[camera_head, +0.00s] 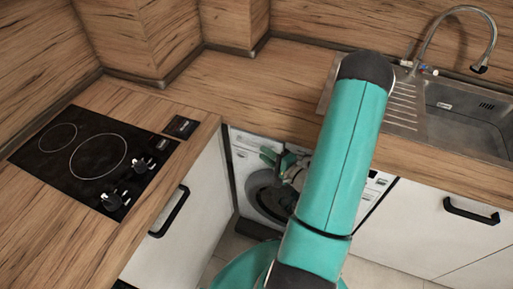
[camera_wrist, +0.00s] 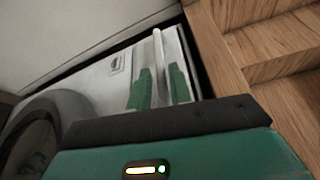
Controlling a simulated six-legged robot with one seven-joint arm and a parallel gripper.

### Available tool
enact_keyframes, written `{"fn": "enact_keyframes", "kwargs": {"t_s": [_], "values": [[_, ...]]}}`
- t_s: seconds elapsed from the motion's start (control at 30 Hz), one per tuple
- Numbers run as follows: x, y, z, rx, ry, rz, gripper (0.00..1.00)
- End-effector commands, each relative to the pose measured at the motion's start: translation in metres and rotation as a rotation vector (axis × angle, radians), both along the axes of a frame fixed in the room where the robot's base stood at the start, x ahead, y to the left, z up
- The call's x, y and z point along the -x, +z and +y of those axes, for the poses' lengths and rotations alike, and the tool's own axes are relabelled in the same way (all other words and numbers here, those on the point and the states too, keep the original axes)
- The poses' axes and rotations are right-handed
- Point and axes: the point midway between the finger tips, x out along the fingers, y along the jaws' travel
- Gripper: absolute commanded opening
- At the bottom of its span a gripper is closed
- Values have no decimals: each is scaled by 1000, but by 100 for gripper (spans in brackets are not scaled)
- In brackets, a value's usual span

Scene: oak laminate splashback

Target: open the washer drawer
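The white washer (camera_head: 244,153) stands under the counter in the inner corner, with its round dark door (camera_head: 268,200) partly hidden by my arm. In the wrist view the washer's front (camera_wrist: 98,82) fills the left and middle. A pale raised bar on the washer drawer (camera_wrist: 158,48) runs between my green fingers. My gripper (camera_wrist: 162,88) is open around this bar, one finger on each side; contact is not clear. In the head view my gripper (camera_head: 277,158) is at the washer's upper left. How far out the drawer stands is hard to tell.
The wooden counter (camera_head: 255,85) overhangs the washer. A black hob (camera_head: 88,160) lies on the left counter, above a white cabinet with a black handle (camera_head: 170,212). A sink (camera_head: 465,115) and another black-handled cabinet (camera_head: 425,225) are at the right.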

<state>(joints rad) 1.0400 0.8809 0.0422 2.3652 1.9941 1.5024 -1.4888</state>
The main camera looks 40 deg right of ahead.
Motion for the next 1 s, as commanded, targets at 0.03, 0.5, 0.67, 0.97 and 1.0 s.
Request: {"fn": "enact_keyframes", "kwargs": {"t_s": [0.03, 0.5, 0.67, 0.97, 1.0], "values": [[-11, -1, 2, 1, 4, -2, 21], [-50, -4, 6, 0, 2, 0, 21], [-49, -3, 6, 0, 2, 0, 13], [-49, -3, 6, 0, 2, 0, 0], [-49, -3, 6, 0, 2, 0, 0]]}}
